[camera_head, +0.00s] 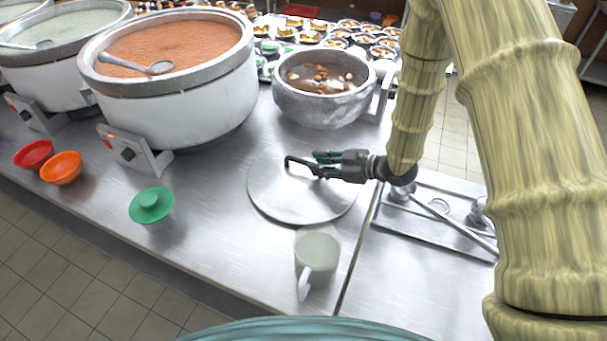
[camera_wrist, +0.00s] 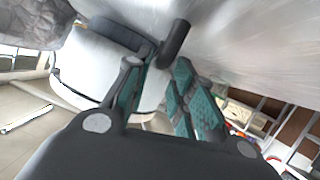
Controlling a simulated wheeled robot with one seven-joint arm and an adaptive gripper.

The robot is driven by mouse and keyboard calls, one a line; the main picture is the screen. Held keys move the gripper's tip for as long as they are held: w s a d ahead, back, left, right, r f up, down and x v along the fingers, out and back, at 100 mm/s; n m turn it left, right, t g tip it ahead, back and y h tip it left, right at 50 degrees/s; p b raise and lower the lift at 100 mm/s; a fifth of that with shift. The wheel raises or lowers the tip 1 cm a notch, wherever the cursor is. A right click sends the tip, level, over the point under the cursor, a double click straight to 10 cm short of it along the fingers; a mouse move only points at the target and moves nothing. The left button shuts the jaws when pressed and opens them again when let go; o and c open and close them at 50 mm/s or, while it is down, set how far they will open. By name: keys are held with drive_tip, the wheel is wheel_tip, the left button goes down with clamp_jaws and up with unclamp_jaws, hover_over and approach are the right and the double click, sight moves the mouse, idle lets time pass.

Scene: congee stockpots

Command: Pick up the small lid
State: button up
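A flat round metal lid (camera_head: 285,205) lies on the steel counter, with a dark bent handle (camera_head: 292,159) standing up from it. My gripper (camera_head: 318,163) is low over the lid, to the right of the handle and pointing left at it. In the wrist view the green-padded fingers (camera_wrist: 160,72) are apart. The dark handle (camera_wrist: 176,38) shows just beyond and between the fingertips. I cannot tell whether a finger touches it. The handle's right end is partly hidden by the gripper in the head view.
A pot of brown soup (camera_head: 322,92) stands behind the lid, and a large pot of orange congee (camera_head: 170,105) at the left. A pale mug (camera_head: 317,255) stands in front. A metal tray (camera_head: 440,240) is right.

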sight(304, 162)
drive_tip(key=shift+p+x, duration=0.5)
drive_tip(key=shift+x, duration=0.45)
drive_tip(key=shift+p+x, duration=0.65)
drive_tip(key=shift+x, duration=1.35)
drive_tip(key=shift+w, duration=0.1)
clamp_jaws()
